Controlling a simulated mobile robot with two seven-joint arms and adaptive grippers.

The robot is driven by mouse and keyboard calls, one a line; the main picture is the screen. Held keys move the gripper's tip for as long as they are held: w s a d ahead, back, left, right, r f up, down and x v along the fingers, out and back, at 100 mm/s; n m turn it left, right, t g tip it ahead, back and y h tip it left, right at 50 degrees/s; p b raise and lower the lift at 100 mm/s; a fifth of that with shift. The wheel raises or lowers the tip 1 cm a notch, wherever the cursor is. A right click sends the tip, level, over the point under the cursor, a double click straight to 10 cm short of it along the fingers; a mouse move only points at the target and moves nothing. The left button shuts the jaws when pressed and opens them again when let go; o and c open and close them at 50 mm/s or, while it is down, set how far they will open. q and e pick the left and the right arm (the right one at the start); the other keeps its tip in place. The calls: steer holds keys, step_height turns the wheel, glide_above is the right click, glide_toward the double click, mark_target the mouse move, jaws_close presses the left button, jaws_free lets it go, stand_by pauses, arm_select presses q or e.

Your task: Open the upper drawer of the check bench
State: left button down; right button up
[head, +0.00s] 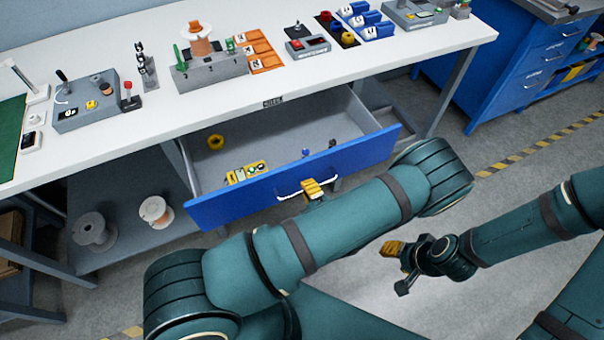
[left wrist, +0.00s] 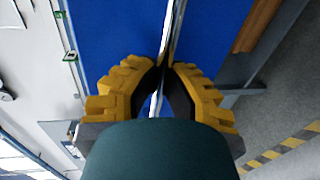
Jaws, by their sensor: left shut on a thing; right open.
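The upper drawer (head: 221,207) under the white check bench (head: 377,71) has a blue front and a grey inside. It stands pulled well out. My left gripper (head: 312,187) is shut on the drawer handle (head: 290,195) at the middle of the blue front. In the left wrist view the yellow fingers (left wrist: 166,68) close around the thin metal handle (left wrist: 176,25). My left arm covers part of the floor in front of the drawer. My right gripper (head: 396,262) is open and empty, held low at the right, apart from the drawer.
Spools (head: 94,231) stand on the grey shelf at lower left. A blue cabinet (head: 490,75) stands at the right. Floor between it and the drawer is clear.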

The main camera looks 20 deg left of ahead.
arm_select(q)
steer(key=shift+s+d, duration=0.4)
steer(key=shift+d, duration=0.05)
steer(key=c, duration=1)
jaws_free()
steer(key=shift+d, duration=0.1)
steer(key=v, duration=0.7)
steer(key=shift+s+d+r, duration=0.1)
steer(key=shift+s, duration=0.1)
